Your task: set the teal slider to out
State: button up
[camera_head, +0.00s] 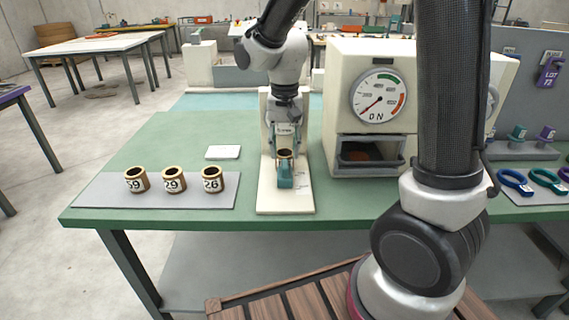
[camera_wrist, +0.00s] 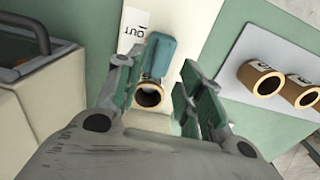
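The teal slider (camera_head: 285,176) is on the cream baseplate (camera_head: 285,206) of the winder, toward the plate's front end. It also shows in the wrist view (camera_wrist: 160,52), beside a white label reading OUT (camera_wrist: 135,28). A brass ring (camera_wrist: 149,95) with a dark opening is at the slider; in the head view it shows just behind the slider's front part. My gripper (camera_head: 286,148) points down over the baseplate. In the wrist view its fingers (camera_wrist: 160,72) are apart, one on each side of the slider and ring. Contact with either cannot be told.
Several numbered brass rings (camera_head: 173,180) stand on a grey mat (camera_head: 105,194) at the left. A white card (camera_head: 223,152) lies behind them. Coloured loops (camera_head: 515,182) lie farther right.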

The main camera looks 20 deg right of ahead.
aim_at(285, 164)
notch_tip(285, 164, down, 6)
jog(key=shift+r, duration=0.1)
grip_shut()
